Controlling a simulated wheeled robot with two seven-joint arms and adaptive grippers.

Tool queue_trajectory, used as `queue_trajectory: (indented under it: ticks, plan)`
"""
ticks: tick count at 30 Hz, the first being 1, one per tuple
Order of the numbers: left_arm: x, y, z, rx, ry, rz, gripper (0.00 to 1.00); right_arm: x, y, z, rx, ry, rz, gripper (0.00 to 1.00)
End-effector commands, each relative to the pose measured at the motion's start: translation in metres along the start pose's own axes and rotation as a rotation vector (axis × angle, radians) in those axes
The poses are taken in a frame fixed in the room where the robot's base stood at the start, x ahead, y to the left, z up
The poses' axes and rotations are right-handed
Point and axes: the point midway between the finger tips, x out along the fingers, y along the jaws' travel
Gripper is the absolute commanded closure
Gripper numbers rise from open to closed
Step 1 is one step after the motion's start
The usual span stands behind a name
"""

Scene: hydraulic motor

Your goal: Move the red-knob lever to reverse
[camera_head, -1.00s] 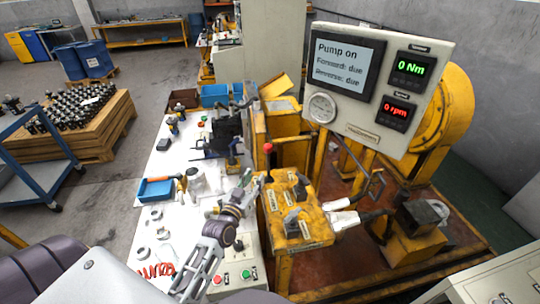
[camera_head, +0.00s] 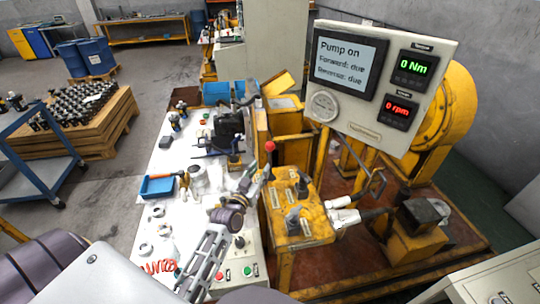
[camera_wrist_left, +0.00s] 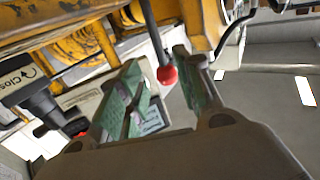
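The red-knob lever (camera_head: 270,147) stands up at the back left corner of the yellow control box (camera_head: 310,234). In the left wrist view its red knob (camera_wrist_left: 167,75) hangs at the end of a dark rod and lies between my two finger pads, with gaps on both sides. My left gripper (camera_head: 264,174) is just below the knob in the head view, and it is open in the left wrist view (camera_wrist_left: 165,88). The lever's lower part is partly hidden by the gripper. The display panel (camera_head: 345,63) reads "Pump on", "Forward: due", "Reverse: due", 0 Nm and 0 rpm. My right gripper is not in view.
Dark handles (camera_head: 293,217) stand on the yellow box. A white bench (camera_head: 180,225) with tools and a blue tray (camera_head: 157,188) lies to the left. A button box (camera_head: 236,272) with red and green buttons sits near its front. Yellow machinery (camera_head: 455,120) fills the right.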

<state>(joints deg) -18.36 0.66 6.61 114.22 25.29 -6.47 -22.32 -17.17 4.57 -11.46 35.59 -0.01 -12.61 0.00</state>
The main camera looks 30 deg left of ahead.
Motion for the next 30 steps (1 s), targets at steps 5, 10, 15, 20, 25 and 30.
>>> queue_trajectory:
  ticks: [5, 10, 15, 20, 25, 30]
  plan:
    - [0.015, 0.0, 0.0, -0.001, 0.0, 0.0, 0.65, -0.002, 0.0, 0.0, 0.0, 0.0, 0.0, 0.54]
    - [0.028, 0.0, 0.0, -0.001, 0.0, 0.0, 0.65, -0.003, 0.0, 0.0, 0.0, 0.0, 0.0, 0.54]
    - [0.041, 0.0, 0.0, -0.001, 0.0, 0.0, 0.65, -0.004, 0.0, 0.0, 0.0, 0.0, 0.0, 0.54]
    - [0.054, 0.0, 0.0, -0.001, 0.0, 0.0, 0.65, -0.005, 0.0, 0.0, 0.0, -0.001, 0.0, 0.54]
    - [0.067, 0.0, 0.0, 0.0, 0.0, 0.0, 0.65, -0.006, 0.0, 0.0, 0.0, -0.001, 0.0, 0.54]
    - [0.081, 0.0, 0.0, -0.001, 0.0, 0.0, 0.65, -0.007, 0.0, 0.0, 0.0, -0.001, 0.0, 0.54]
